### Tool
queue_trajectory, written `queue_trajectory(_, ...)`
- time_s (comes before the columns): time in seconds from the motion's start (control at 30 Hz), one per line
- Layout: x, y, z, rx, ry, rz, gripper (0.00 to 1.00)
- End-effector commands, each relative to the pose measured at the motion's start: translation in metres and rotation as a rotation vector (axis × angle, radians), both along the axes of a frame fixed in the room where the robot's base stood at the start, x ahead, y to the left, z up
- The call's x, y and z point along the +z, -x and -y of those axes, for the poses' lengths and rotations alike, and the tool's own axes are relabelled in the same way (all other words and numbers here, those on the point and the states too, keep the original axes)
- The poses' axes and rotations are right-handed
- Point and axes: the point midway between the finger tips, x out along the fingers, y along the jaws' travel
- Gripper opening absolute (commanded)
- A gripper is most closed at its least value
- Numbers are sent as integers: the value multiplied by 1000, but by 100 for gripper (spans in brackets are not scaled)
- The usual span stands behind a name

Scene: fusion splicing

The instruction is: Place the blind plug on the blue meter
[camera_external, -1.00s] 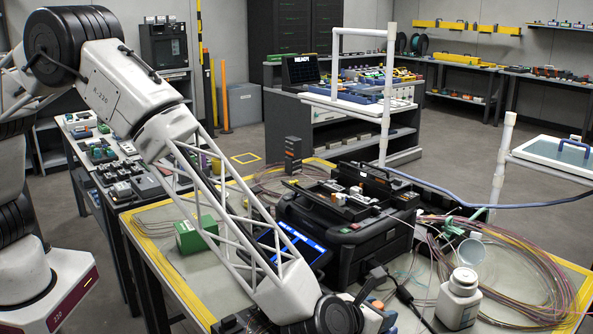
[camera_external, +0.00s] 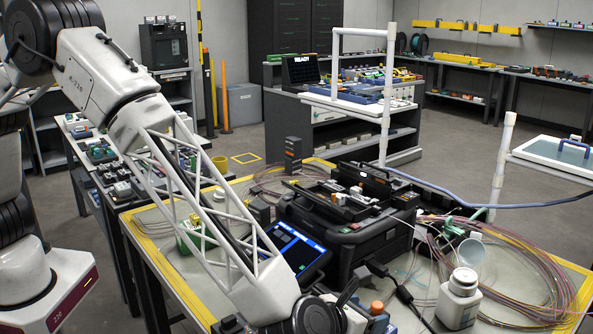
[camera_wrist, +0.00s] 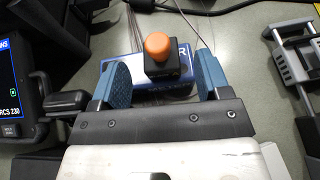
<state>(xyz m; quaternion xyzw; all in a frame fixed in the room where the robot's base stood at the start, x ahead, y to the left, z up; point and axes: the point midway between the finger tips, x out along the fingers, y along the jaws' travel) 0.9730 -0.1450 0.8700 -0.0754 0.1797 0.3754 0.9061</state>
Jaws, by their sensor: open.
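A small black block with a round orange cap, which looks like the blind plug (camera_wrist: 158,47), appears in the wrist view between my fingers. Its orange cap (camera_external: 377,307) shows at the bottom of the external view. A blue box with white lettering, likely the blue meter (camera_wrist: 180,88), lies under or just behind the block; I cannot tell whether they touch. My gripper (camera_wrist: 163,70) is open, with one blue finger on each side of the block and a gap at both sides. In the external view the gripper is mostly hidden and cut off by the bottom edge.
A black splicer case (camera_external: 350,235) with a lit tablet (camera_external: 295,250) stands behind my gripper. A white bottle (camera_external: 459,299) and coiled fibres (camera_external: 525,285) lie to the right. In the wrist view, a grey clamp-like device (camera_wrist: 296,60) is at right.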

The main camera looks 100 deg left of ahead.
Motion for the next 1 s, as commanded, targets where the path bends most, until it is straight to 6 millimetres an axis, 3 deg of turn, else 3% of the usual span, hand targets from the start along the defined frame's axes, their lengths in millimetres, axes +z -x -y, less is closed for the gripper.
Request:
queue_trajectory(0.4,23,40,40,-1,0,0,70)
queue_trajectory(1.0,27,47,47,0,-1,-1,70)
